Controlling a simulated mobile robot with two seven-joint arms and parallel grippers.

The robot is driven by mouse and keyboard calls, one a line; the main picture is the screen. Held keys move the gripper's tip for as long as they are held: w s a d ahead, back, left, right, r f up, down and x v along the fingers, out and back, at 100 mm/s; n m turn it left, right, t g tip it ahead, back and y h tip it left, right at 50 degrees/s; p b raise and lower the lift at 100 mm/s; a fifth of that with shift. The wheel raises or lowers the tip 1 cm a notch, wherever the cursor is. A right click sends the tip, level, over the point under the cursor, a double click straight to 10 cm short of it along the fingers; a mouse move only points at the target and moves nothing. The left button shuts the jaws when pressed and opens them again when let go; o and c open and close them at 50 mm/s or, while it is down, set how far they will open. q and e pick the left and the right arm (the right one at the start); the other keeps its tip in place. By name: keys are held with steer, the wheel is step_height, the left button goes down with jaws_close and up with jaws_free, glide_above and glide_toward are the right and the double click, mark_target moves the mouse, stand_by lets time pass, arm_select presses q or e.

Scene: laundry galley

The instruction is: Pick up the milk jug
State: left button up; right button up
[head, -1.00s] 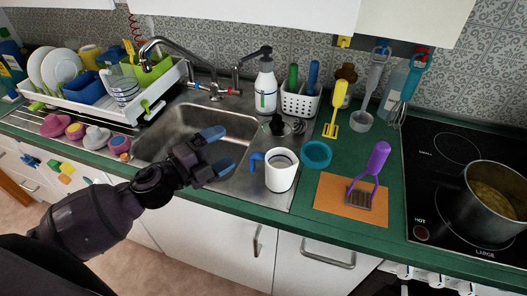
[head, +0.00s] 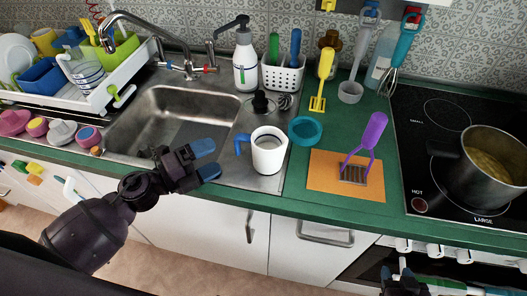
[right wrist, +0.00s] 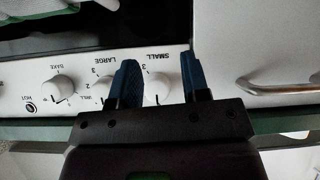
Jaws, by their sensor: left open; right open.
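The milk jug (head: 268,155) is a white, upright, open-topped cup with a blue handle on its left side. It stands on the steel drainer to the right of the sink basin, near the counter's front edge. My left gripper (head: 207,160) is open and empty, to the left of the jug and apart from it, with its blue fingertips pointing right. My right gripper (right wrist: 160,72) is open and empty in the right wrist view, in front of the stove's knob panel. The jug is not in that view.
A teal bowl (head: 305,131) stands close to the jug's right. An orange board (head: 326,183) with a purple masher (head: 366,142) lies further right. A pot (head: 482,172) sits on the hob. A black plunger-like item (head: 261,102) and a soap bottle (head: 245,62) stand behind the jug.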

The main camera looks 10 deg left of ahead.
mark_target(238, 154)
arm_select(q)
steer(key=shift+w+d+r, duration=0.25)
steer(key=shift+w+d, duration=0.4)
steer(key=shift+w, duration=0.05)
steer(key=p+x, duration=0.1)
steer(key=x, duration=0.3)
steer(key=shift+w+d, duration=0.25)
steer(key=shift+w+d+f, duration=0.1)
steer(key=shift+w+d, duration=0.15)
steer(key=shift+d, duration=0.05)
steer(key=c, duration=0.9)
steer(key=shift+c, duration=0.2)
arm_select(e)
steer(key=shift+r, duration=0.65)
